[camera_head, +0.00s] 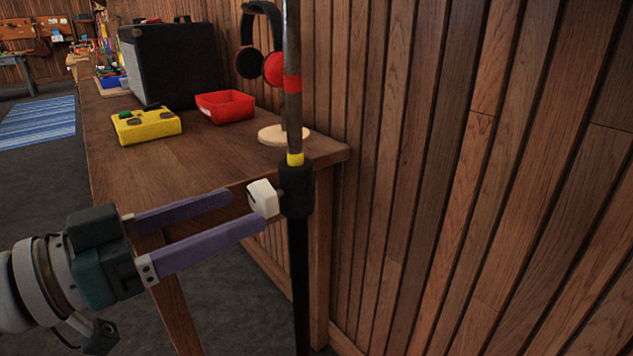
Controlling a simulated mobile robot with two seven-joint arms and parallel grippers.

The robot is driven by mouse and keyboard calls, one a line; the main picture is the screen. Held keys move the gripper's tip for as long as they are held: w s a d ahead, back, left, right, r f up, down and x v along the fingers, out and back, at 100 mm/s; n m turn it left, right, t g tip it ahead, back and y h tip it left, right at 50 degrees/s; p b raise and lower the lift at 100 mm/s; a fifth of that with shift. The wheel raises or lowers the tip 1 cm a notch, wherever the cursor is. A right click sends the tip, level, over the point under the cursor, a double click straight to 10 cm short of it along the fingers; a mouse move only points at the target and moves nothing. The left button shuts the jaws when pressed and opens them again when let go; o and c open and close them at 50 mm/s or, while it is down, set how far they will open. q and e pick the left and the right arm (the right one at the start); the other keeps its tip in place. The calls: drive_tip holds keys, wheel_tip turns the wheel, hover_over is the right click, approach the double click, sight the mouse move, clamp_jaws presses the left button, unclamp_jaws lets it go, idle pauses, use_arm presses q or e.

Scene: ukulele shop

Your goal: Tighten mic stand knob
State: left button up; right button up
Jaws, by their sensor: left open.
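The mic stand (299,240) is an upright pole in front of the table's right end, with a black lower tube, a black collar (297,190) and a thinner upper rod with yellow and red bands. A white knob (263,199) sticks out from the left side of the collar. My left gripper (246,209) comes in from the left with two purple fingers apart. The fingertips are close to the knob's left side, one toward its upper part and one toward its lower part. I cannot tell whether they touch it. My right gripper is not in view.
A wooden table (190,165) stands behind the stand, with a yellow box (146,126), a red tray (225,106), a black amplifier (170,62) and red-black headphones (248,63) on a round-based holder. A slatted wood wall (480,180) fills the right. Floor is open at lower left.

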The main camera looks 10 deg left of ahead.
sight(255, 201)
use_arm(q)
drive_tip(key=shift+x, duration=1.95)
clamp_jaws()
